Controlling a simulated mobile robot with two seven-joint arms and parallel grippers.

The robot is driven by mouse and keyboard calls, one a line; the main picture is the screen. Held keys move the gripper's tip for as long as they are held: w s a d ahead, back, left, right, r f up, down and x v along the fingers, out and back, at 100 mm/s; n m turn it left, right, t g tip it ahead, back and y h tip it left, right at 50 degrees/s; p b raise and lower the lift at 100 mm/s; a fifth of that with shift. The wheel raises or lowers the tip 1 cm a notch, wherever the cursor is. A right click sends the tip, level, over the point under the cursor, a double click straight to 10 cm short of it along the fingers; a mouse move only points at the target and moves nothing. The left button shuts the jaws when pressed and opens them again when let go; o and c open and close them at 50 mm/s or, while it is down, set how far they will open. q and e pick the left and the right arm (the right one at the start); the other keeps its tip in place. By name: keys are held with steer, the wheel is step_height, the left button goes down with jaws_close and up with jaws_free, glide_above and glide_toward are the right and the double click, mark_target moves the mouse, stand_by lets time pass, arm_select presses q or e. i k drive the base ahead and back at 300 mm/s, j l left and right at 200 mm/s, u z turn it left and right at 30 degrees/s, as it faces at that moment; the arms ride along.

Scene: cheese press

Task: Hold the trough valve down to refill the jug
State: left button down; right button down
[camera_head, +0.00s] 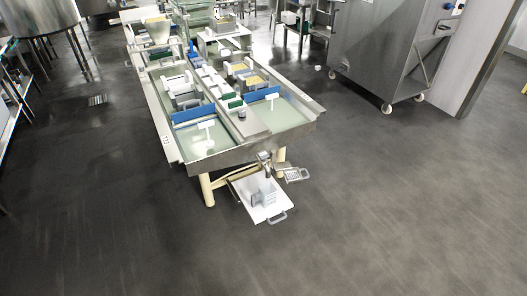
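A long steel trough (262,141) on cream legs stands in the upper middle, its near end facing me. A small metal fitting that looks like the valve (264,157) sits below the near rim. Under it is a light grey, jug-like vessel (264,197), small and hard to make out, on a white low tray or shelf (255,211). I cannot tell whether the valve is pressed or whether liquid runs. Neither of my grippers shows in this view.
A grey metal piece (293,174) juts out right of the valve. Blue dividers (262,94), white blocks and boxes lie in the trough. A wheeled steel cabinet (385,50) stands at upper right and a steel vat (35,15) at upper left. The near floor (380,220) is clear.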

mark_target(262, 156)
steer(key=i+j+z, duration=0.1)
steer(key=z, duration=0.35)
steer(key=i+j+z, duration=0.2)
steer(key=z, duration=0.2)
steer(key=i+j+z, duration=0.15)
steer(key=j, duration=0.15)
steer(key=i+j+z, duration=0.25)
steer(key=j, duration=0.35)
steer(key=i+j, duration=0.15)
steer(key=j, duration=0.2)
steer(key=i+j, duration=0.1)
steer(key=j, duration=0.25)
steer(key=i+j, duration=0.15)
steer(key=j, duration=0.15)
steer(key=i+j, duration=0.15)
steer(key=j, duration=0.2)
steer(key=z, duration=0.05)
